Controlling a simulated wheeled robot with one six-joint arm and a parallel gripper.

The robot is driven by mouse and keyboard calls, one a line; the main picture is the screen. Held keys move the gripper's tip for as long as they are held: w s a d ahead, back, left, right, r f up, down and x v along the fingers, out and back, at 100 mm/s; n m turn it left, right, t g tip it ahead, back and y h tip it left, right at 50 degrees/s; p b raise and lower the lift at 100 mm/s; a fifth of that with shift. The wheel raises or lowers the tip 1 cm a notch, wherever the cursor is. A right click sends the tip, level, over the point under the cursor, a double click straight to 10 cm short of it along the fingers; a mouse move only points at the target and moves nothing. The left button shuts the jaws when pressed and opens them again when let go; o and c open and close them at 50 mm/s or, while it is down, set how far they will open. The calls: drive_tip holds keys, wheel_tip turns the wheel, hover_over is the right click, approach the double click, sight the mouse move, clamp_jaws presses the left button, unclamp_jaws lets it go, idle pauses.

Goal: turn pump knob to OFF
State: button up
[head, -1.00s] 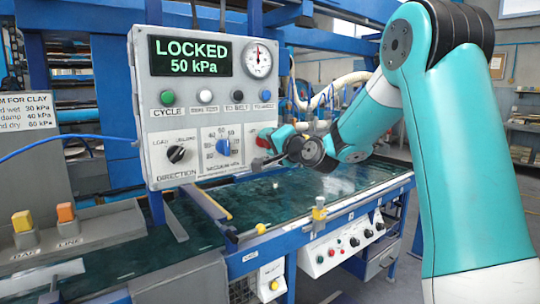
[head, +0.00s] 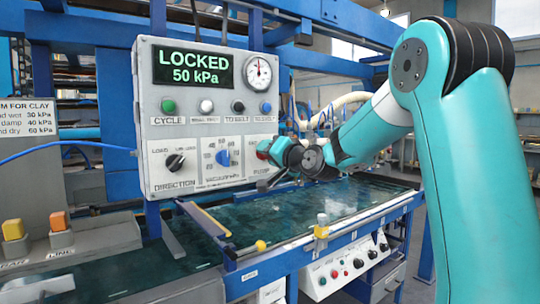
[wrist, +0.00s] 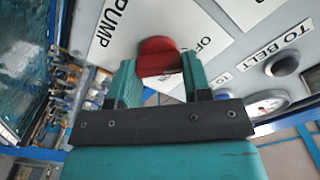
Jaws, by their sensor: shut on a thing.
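The red pump knob (wrist: 158,57) sits on a white label plate (wrist: 205,45) that reads PUMP, OFF and ON in the wrist view. My gripper (wrist: 159,68) has its two teal fingers on either side of the knob, shut on it. The panel's display (head: 194,67) reads LOCKED, 50 kPa. The knob's pointing direction is hard to tell.
A black direction knob (head: 174,162) and a blue vacuum knob (head: 224,158) are left of the pump knob. Several push buttons and a gauge (head: 258,72) are above. A dark wet table (head: 300,215) with blue rails lies below.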

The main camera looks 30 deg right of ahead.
drive_tip(key=shift+f, duration=0.1)
drive_tip(key=o, duration=0.9)
drive_tip(key=s+b, duration=0.1)
drive_tip(key=s, duration=0.4)
drive_tip(key=s+b, duration=0.1)
drive_tip(key=s, duration=0.5)
drive_tip(key=s+b, duration=0.2)
drive_tip(key=s, duration=0.4)
drive_tip(key=shift+s+d, duration=0.25)
